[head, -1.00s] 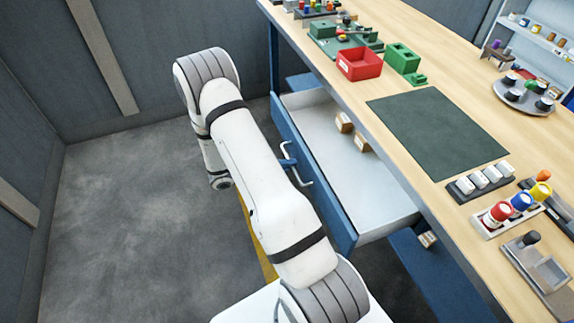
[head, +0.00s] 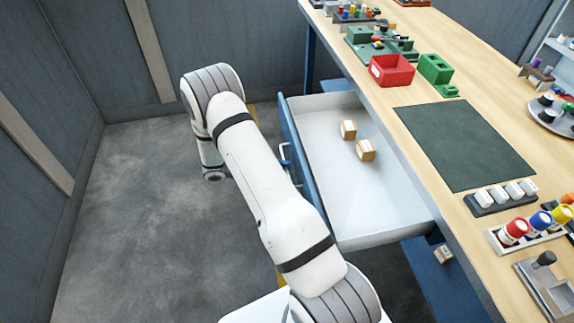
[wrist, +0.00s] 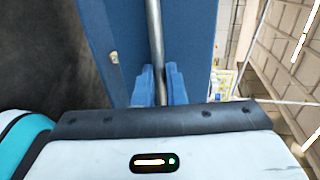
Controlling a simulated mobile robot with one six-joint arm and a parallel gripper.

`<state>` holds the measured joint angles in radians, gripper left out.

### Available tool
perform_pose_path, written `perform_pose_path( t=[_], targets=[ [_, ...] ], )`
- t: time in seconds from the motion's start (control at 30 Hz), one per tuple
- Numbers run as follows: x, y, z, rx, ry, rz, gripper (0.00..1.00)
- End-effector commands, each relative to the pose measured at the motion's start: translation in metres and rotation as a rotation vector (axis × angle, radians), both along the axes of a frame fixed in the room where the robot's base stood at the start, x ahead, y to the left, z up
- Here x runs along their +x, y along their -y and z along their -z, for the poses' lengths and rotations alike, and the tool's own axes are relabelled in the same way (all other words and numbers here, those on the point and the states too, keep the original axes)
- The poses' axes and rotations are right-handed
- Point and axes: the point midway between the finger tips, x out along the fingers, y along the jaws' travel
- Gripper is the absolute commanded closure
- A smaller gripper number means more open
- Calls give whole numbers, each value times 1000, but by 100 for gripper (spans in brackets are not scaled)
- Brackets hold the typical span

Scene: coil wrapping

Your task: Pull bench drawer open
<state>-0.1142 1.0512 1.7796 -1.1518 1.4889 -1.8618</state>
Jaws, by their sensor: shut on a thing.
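The bench drawer (head: 345,205) stands well out from the bench, with its pale inside showing and its blue front (head: 297,150) facing my arm. Its metal handle (wrist: 155,40) runs as a bar along the blue front in the wrist view. My gripper (wrist: 160,86) is shut on this handle, with one blue finger on each side of the bar. In the head view my arm hides most of the gripper and handle.
Two small cardboard boxes (head: 366,150) lie in the drawer. The bench top carries a dark green mat (head: 465,145), a red bin (head: 391,71) and several coloured pots. Grey floor (head: 140,220) is free at left.

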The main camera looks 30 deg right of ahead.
Motion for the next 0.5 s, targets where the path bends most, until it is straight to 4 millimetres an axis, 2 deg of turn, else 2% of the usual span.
perform_pose_path(
  t=[0.23,0.27,0.5],
  targets=[
    [0,3,0,0,0,3,100],
    [0,3,0,0,1,3,87],
    [-1,5,0,0,0,8,68]
  ],
)
